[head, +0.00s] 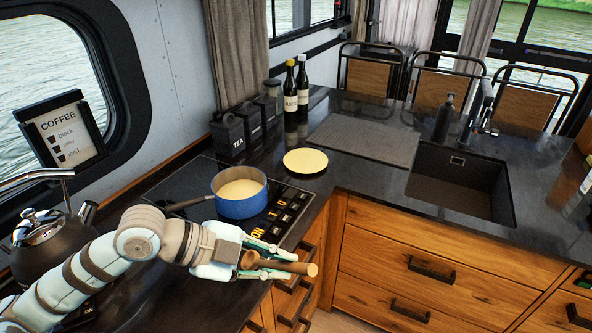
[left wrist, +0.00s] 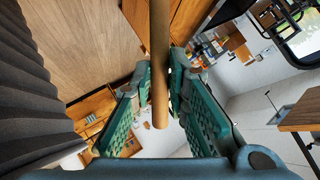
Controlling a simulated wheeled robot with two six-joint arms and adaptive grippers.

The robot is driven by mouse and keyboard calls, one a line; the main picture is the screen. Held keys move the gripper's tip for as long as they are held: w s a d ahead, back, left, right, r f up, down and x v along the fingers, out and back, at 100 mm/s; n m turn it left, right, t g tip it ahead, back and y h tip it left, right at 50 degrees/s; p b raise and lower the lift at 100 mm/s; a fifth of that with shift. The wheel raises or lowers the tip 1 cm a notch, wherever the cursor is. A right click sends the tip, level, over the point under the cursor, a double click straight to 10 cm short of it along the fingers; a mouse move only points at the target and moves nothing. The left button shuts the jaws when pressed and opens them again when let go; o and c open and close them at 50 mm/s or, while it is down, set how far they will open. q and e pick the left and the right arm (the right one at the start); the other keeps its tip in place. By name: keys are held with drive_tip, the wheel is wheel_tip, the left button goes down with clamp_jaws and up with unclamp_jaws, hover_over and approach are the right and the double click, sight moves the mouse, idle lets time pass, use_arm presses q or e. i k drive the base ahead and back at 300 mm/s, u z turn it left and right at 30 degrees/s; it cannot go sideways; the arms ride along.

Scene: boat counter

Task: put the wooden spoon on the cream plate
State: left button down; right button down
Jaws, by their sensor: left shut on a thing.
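The wooden spoon (head: 290,266) is held in my left gripper (head: 277,264) in front of the stove, out past the counter's front edge. In the left wrist view, the spoon's handle (left wrist: 159,60) stands between the two green finger pads of the left gripper (left wrist: 160,95). The cream plate (head: 305,161) lies flat on the dark counter, behind and to the right of the gripper. Nothing lies on the plate. My right gripper is in neither view.
A blue pot (head: 241,205) with pale contents stands on the stove, its handle pointing left, close behind my left arm. A kettle (head: 43,243) is at the left. Dark canisters (head: 229,138) and bottles (head: 290,90) stand behind the plate. A sink (head: 458,187) is at the right.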

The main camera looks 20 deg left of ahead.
sight(305, 164)
drive_tip(key=k, duration=0.95)
drive_tip(key=z, duration=0.7)
drive_tip(key=i, duration=0.95)
drive_tip(key=z, duration=0.45)
drive_tip(key=i, duration=0.9)
drive_tip(key=u, duration=1.2)
drive_tip(key=i, duration=0.7)
drive_tip(key=u, duration=0.8)
